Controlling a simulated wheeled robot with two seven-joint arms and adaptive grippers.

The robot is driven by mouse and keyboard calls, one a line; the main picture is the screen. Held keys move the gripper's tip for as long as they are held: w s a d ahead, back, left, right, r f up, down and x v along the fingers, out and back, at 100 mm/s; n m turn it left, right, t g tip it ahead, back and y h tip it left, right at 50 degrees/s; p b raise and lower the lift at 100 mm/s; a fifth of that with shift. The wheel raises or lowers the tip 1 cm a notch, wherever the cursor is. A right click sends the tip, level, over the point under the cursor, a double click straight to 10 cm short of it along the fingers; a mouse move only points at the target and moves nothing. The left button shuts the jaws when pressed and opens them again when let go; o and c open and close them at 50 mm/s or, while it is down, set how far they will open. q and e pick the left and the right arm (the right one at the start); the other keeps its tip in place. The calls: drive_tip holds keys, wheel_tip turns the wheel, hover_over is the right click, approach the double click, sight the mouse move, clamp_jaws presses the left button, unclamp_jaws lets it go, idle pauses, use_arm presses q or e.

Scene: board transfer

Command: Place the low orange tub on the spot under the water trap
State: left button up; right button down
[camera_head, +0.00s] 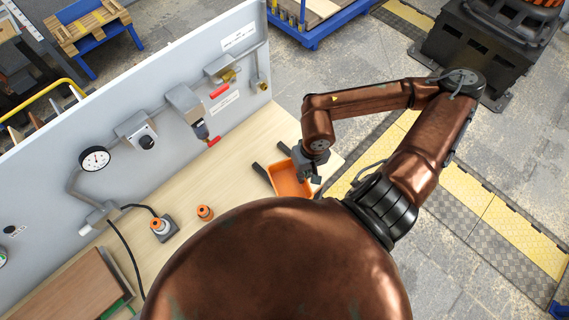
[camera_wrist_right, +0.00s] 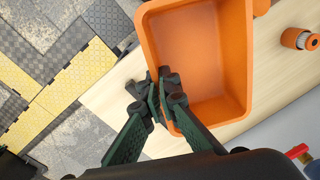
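The low orange tub (camera_head: 289,181) is an open rectangular tray on the right part of the wooden bench (camera_head: 234,175). It fills the upper middle of the right wrist view (camera_wrist_right: 205,60). My right gripper (camera_head: 313,175) is at the tub's right side, its fingers (camera_wrist_right: 160,98) closed on the side wall near a corner. I cannot tell whether the tub is lifted. A grey unit with a bowl (camera_head: 199,129) and red lever, likely the water trap, hangs on the panel up and left of the tub. No marked spot under it can be made out. My left gripper is out of view.
An orange-topped fitting (camera_head: 205,212) and another on a dark base (camera_head: 158,225) stand further left. The grey panel (camera_head: 150,90) bounds the bench's back. Bare wood lies between panel and tub.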

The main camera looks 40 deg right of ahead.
drive_tip(key=w+d+f+p, duration=0.2)
drive_tip(key=w+f, duration=0.2)
drive_tip(key=w+d+f+p, duration=0.2)
drive_tip(key=w+f, duration=0.2)
drive_tip(key=w+d+f+p, duration=0.2)
drive_tip(key=w+d+f, duration=0.1)
drive_tip(key=w+f, duration=0.1)
drive_tip(key=shift+f+p, duration=0.25)
drive_tip(key=shift+p, duration=0.1)
drive_tip(key=shift+f, duration=0.2)
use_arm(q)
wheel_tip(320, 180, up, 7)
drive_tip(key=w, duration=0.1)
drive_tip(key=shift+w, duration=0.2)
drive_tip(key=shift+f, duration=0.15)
use_arm(e)
drive_tip(key=shift+f, duration=0.1)
drive_tip(key=shift+f+b, duration=0.1)
drive_tip(key=shift+b, duration=0.2)
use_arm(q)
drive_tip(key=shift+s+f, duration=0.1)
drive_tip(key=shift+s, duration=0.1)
use_arm(e)
drive_tip(key=c, duration=2.2)
unclamp_jaws()
drive_tip(key=shift+o, duration=0.2)
